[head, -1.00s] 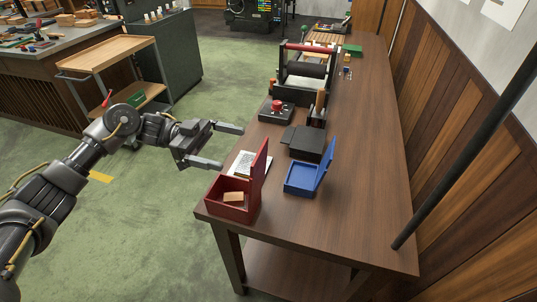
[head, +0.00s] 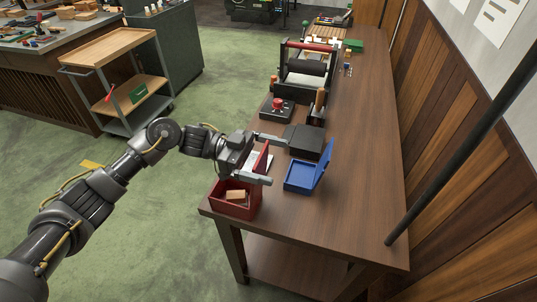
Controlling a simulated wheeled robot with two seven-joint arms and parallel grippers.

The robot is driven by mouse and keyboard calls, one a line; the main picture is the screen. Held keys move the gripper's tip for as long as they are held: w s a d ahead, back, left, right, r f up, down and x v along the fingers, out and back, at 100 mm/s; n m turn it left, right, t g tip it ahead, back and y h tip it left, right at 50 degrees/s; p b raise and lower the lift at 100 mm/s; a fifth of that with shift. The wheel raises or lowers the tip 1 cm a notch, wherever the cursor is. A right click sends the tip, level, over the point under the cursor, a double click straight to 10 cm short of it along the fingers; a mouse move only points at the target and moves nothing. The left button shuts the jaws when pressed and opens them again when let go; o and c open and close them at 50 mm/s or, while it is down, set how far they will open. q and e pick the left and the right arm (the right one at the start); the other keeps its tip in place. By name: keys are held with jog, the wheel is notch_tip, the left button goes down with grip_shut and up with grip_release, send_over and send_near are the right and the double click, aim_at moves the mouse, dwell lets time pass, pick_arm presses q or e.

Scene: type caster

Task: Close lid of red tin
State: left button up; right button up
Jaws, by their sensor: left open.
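The red tin (head: 236,207) stands at the near left corner of the wooden table with its lid (head: 262,160) raised. A small light wooden block lies inside it. My left gripper (head: 279,161) is open, level with the raised lid; one finger crosses in front of the lid and the other reaches beyond it. I cannot tell whether the gripper touches the lid. My left wrist hides part of the lid and the paper behind it. My right gripper is not in view.
A blue tin (head: 300,176) with its lid up stands just right of the red tin. Behind are a black tin (head: 304,140), a device with a red knob (head: 278,105) and a roller press (head: 305,68). The table's right side is clear.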

pick_arm(q)
jog(key=shift+c, duration=0.4)
jog(key=c, duration=1)
jog(key=w+a+h+b, duration=0.1)
jog(key=a+h+b, duration=0.1)
jog(key=a+b, duration=0.1)
jog(key=w+a+g+h+b, duration=0.1)
jog(key=a+h+b, duration=0.1)
jog(key=a, duration=0.1)
jog(key=w+a+f+g+h+b, duration=0.1)
jog(key=a+h+b, duration=0.1)
jog(key=a+b, duration=0.1)
jog(key=shift+a+h+b, duration=0.2)
jog(key=shift+h+b, duration=0.15)
jog(key=shift+h, duration=0.05)
